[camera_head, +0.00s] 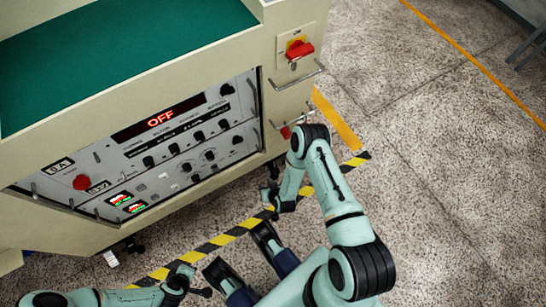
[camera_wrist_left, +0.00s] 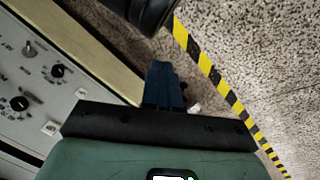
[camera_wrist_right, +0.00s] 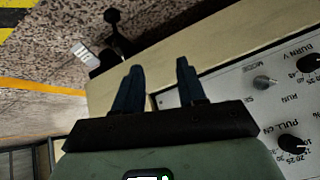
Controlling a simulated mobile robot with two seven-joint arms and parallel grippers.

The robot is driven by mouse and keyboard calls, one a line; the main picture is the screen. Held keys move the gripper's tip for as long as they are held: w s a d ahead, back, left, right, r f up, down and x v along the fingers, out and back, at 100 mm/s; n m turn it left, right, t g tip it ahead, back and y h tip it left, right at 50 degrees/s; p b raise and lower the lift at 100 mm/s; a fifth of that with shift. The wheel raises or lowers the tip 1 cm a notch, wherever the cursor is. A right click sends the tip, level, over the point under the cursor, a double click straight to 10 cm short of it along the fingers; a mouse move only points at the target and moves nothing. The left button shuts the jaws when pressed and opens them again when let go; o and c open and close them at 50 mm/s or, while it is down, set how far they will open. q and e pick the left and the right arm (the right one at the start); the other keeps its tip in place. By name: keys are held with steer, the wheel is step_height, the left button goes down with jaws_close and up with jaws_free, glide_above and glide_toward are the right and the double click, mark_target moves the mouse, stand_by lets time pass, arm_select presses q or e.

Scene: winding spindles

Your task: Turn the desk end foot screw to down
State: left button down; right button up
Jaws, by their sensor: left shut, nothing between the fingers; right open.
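A black foot screw (camera_head: 133,246) shows under the machine's lower left edge in the head view, with a small white tag beside it. A black foot and stem (camera_wrist_right: 114,22) also appear beyond the fingers in the right wrist view, with a white tag nearby. I cannot tell which foot is the desk end one. My right gripper (camera_head: 268,195) is open and empty near the machine's lower right corner; its spread fingers (camera_wrist_right: 157,64) show in the right wrist view. My left gripper (camera_head: 205,292) is low near the bottom edge; its fingers (camera_wrist_left: 162,65) are shut and empty.
The cream machine (camera_head: 200,60) has a front control panel (camera_head: 165,150) with an OFF display, knobs and metal handles. A red switch (camera_head: 300,49) sits on its end. Yellow-black tape (camera_head: 235,232) runs along the speckled floor, which is clear to the right.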

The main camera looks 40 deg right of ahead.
mark_target(275, 168)
steer(key=s+d+f+t+h, duration=0.3)
steer(key=d+f+t+h, duration=0.15)
steer(key=f, duration=0.45)
steer(key=shift+m+h, duration=0.3)
steer(key=shift+h, duration=0.25)
steer(key=b+x, duration=0.6)
steer(key=x, duration=0.6)
steer(key=shift+w+d+f, duration=0.1)
steer(key=shift+w+d, duration=0.15)
steer(key=shift+d, duration=0.15)
arm_select(q)
steer(key=s+a+f+g, duration=0.2)
steer(key=s+f+g, duration=0.2)
steer(key=s+f, duration=0.5)
steer(key=shift+s+n+g, duration=0.4)
steer(key=shift+s, duration=1.65)
arm_select(e)
steer(key=shift+w+d+f, duration=0.15)
steer(key=shift+w+d, duration=0.15)
steer(key=shift+w, duration=0.2)
jaws_close()
